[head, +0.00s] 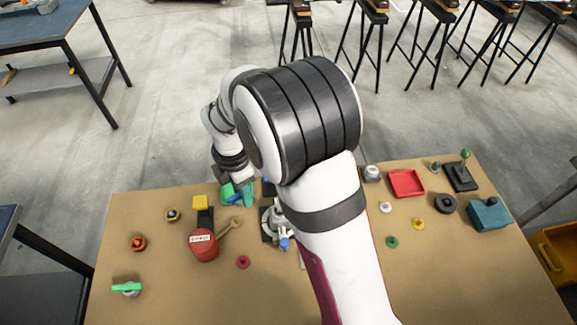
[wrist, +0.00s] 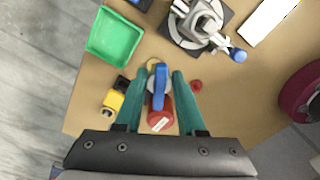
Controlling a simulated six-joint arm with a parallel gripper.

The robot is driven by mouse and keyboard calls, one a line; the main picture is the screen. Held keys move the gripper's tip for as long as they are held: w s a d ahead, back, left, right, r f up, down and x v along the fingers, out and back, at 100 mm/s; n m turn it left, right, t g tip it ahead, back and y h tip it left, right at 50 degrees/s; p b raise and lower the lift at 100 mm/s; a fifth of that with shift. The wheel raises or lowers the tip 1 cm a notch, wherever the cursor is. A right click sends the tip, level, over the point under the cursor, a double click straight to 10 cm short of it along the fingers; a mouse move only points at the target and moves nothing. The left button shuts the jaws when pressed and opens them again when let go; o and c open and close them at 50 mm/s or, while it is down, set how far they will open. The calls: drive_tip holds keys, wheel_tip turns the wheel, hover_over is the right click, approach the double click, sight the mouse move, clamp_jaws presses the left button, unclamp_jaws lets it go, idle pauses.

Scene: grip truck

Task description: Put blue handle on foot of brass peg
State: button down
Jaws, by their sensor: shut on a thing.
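The blue handle (wrist: 160,88), a narrow bar on a pale round base, lies between the two teal fingers of my gripper (wrist: 160,80). My gripper is shut on it. In the head view my gripper (head: 242,194) is at the back of the table, and the blue handle (head: 235,198) shows small beside the fingers. A brass-coloured knob (head: 172,215) on a dark base stands on the left of the table. I cannot tell for sure whether it is the brass peg. Its foot is too small to make out.
A green-handled part (head: 127,288) lies front left. The red tray (head: 407,183) and small parts lie right.

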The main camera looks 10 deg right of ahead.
drive_tip(key=a+f, duration=0.1)
drive_tip(key=a, duration=0.2)
hover_over(239, 220)
drive_tip(key=shift+f, duration=2.55)
drive_tip(key=shift+f, duration=0.15)
drive_tip(key=shift+f, duration=0.45)
drive_tip(key=shift+f, duration=0.2)
drive_tip(key=shift+f, duration=0.25)
drive_tip(key=shift+f, duration=0.45)
drive_tip(key=shift+c, duration=0.5)
unclamp_jaws()
